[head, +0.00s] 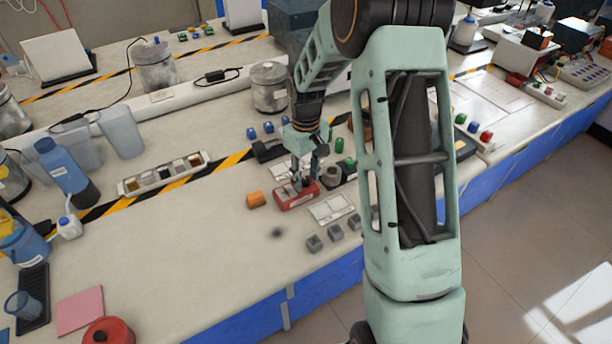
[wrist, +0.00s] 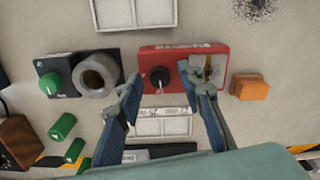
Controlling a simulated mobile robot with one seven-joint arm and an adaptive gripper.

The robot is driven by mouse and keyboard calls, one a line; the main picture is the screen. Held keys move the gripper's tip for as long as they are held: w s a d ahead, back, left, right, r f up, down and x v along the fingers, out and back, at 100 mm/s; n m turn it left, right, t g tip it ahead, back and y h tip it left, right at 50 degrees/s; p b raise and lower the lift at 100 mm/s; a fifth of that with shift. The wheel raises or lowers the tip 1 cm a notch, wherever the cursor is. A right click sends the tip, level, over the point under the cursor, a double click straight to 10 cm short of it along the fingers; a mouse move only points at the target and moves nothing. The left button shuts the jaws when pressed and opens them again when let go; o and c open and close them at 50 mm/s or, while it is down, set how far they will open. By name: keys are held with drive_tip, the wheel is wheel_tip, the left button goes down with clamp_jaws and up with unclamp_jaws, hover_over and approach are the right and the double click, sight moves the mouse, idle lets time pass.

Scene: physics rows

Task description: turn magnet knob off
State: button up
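A red box (wrist: 150,60) with a round black knob (wrist: 160,77) lies on the bench, seen in the wrist view; the red box also shows in the head view (head: 290,199). A small pale panel sits on the box right of the knob. Its labels are too small to read. My gripper (wrist: 158,80) is open above the box, one finger on each side of the knob, with nothing between the fingers. I cannot tell whether a finger touches the box. In the head view my gripper (head: 305,180) points down over the box.
A dark box with a green knob (wrist: 50,83) and a grey ring (wrist: 98,75) stand left of the red box in the wrist view. An orange block (wrist: 250,87) is close on the right. Green blocks (wrist: 62,127) lie lower left. Grey blocks (head: 335,232) lie near the bench edge.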

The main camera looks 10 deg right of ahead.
sight(306, 180)
wheel_tip(306, 180, up, 12)
idle(0.6)
